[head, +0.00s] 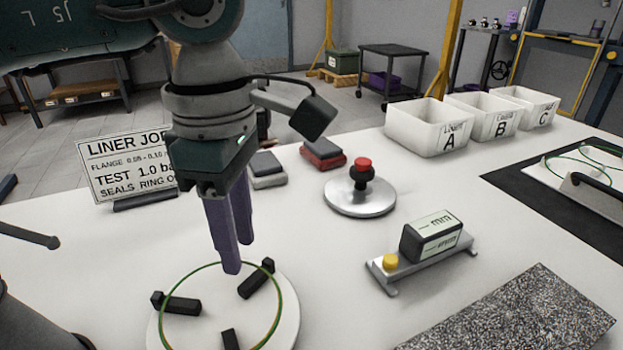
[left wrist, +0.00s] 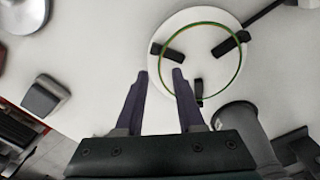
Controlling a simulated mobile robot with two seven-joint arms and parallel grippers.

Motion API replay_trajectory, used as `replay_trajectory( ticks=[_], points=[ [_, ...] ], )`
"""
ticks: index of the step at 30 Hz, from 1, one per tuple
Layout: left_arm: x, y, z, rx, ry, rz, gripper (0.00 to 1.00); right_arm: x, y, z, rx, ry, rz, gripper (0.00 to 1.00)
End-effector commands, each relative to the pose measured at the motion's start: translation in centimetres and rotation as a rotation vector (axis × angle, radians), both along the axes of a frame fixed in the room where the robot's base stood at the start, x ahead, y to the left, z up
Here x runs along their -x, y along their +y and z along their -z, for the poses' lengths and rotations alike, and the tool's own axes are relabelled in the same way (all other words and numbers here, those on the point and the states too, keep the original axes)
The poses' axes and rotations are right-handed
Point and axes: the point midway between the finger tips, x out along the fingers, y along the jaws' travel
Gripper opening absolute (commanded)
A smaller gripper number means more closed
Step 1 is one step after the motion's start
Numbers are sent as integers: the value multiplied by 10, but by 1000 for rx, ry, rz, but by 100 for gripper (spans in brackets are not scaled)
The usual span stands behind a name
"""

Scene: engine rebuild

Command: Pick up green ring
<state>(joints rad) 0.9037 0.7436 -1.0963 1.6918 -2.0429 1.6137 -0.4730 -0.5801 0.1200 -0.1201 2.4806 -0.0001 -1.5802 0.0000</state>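A thin green ring (head: 281,302) lies on a round white plate (head: 291,330) at the bottom of the head view, around black blocks. In the left wrist view the ring (left wrist: 201,22) shows whole, at upper right. My left gripper (head: 238,256) points down over the far edge of the plate. In the left wrist view its two purple fingers (left wrist: 160,74) are apart with nothing between them, beside the ring's edge. Touch between fingers and ring cannot be told. My right gripper is not in view.
Right of the plate are a metal disc with a red knob (head: 360,180) and a small gauge box (head: 437,237). A sign (head: 120,165) stands behind left. White bins (head: 425,127) line the back. Green hoses or rings (head: 585,160) lie at far right. The table between is clear.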

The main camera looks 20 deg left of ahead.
Motion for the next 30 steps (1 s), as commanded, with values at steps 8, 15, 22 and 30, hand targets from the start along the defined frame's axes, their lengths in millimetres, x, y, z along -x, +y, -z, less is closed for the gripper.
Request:
replay_trajectory(
  ticks=[8,15,22,30],
  points=[
    [0,0,10,1,0,1,37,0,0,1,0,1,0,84],
    [0,-1,11,2,-1,1,37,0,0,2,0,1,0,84],
    [0,-1,12,2,-1,1,26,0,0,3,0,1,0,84],
    [-1,0,12,1,-4,-1,0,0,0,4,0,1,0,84]
  ],
)
